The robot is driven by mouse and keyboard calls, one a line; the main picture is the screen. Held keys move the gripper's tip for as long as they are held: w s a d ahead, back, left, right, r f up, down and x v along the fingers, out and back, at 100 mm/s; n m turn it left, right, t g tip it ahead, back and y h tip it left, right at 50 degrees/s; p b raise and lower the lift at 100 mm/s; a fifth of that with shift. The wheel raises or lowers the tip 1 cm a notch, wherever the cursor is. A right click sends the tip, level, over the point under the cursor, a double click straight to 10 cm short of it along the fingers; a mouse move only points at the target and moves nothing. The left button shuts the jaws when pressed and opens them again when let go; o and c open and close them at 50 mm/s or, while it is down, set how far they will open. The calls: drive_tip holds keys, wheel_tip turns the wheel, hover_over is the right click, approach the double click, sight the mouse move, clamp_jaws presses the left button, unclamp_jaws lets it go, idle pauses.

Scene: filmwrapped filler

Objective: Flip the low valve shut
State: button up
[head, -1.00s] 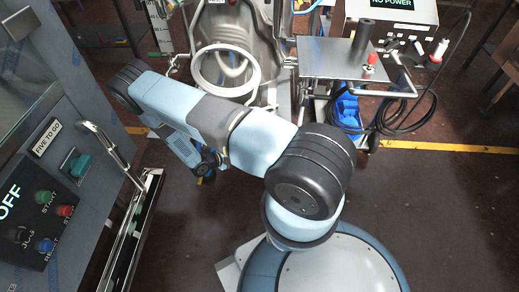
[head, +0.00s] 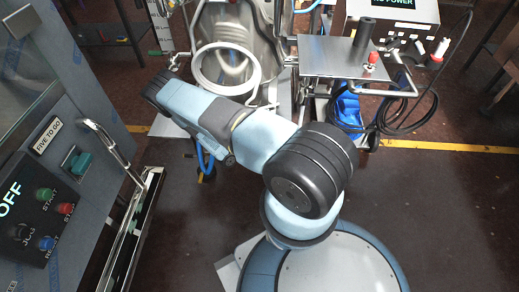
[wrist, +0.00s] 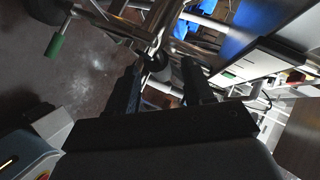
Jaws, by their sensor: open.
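My gripper (wrist: 162,66) shows in the wrist view with its two dark fingers apart. Steel tubing and a dark round fitting (wrist: 155,60) lie beyond and between the fingertips; I cannot tell whether they touch. A lever with a green grip (wrist: 55,45) sticks out at the upper left of the wrist view, apart from the fingers. It may be the low valve's handle, but I cannot be sure. In the head view my arm hides the gripper, and no low valve can be made out clearly.
A steel machine with a white ring (head: 225,70) stands behind my arm. A steel side table (head: 345,58) and looped black cables (head: 410,112) are at its right. A control cabinet (head: 45,190) with a rail (head: 112,150) stands at the left. Floor at the right is open.

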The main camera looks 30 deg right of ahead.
drive_tip(key=shift+d+f, duration=0.15)
drive_tip(key=shift+d, duration=0.2)
clamp_jaws()
idle(0.3)
